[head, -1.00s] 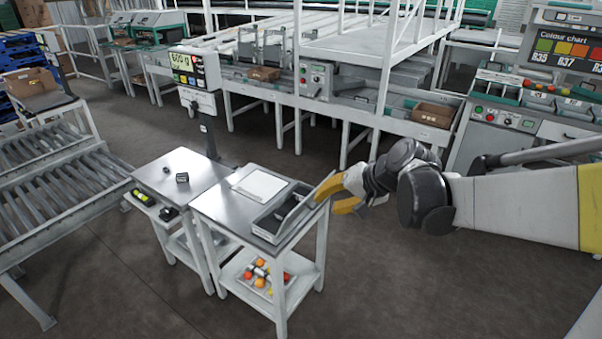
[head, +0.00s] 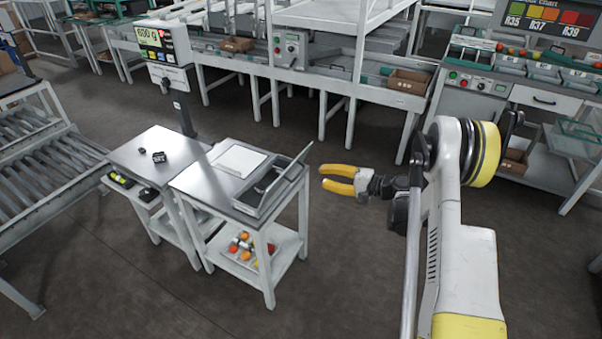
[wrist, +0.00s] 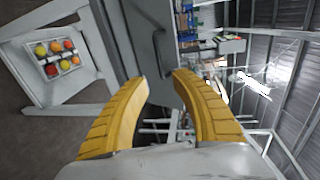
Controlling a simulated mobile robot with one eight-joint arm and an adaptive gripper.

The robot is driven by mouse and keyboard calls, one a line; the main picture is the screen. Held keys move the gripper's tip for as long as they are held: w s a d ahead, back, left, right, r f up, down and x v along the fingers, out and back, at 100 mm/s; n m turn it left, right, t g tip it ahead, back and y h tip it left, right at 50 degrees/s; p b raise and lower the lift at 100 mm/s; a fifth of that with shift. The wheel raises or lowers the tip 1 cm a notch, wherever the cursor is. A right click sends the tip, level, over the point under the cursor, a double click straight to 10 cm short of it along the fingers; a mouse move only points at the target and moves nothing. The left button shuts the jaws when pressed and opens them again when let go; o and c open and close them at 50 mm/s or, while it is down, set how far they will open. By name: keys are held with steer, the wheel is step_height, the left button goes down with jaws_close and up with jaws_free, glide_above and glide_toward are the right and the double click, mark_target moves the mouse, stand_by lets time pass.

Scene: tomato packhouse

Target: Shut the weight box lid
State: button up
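The weight box (head: 247,207) is a shallow grey box at the right edge of the small steel-topped table. Its lid (head: 291,178) stands open, tilted up along the box's right side. My gripper (head: 322,177) has yellow fingers spread apart with nothing between them. In the head view it is just right of the lid, at about its height, with a small gap showing. In the wrist view the open fingertips (wrist: 160,76) point at a grey panel with a dark handle-like bar, probably the lid (wrist: 130,28). The box's inside is partly hidden by the lid.
A white board (head: 238,160) lies left of the box. A tray of tomatoes (head: 243,249) sits on the lower shelf. A second table (head: 155,150) with small black items stands left, a scale display (head: 160,40) behind. Floor right of the table is clear.

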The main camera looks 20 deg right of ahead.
mark_target(301, 171)
steer(key=b+x, duration=0.3)
steer(key=x, duration=0.6)
steer(key=shift+w+a, duration=0.2)
steer(key=shift+w, duration=0.05)
jaws_close()
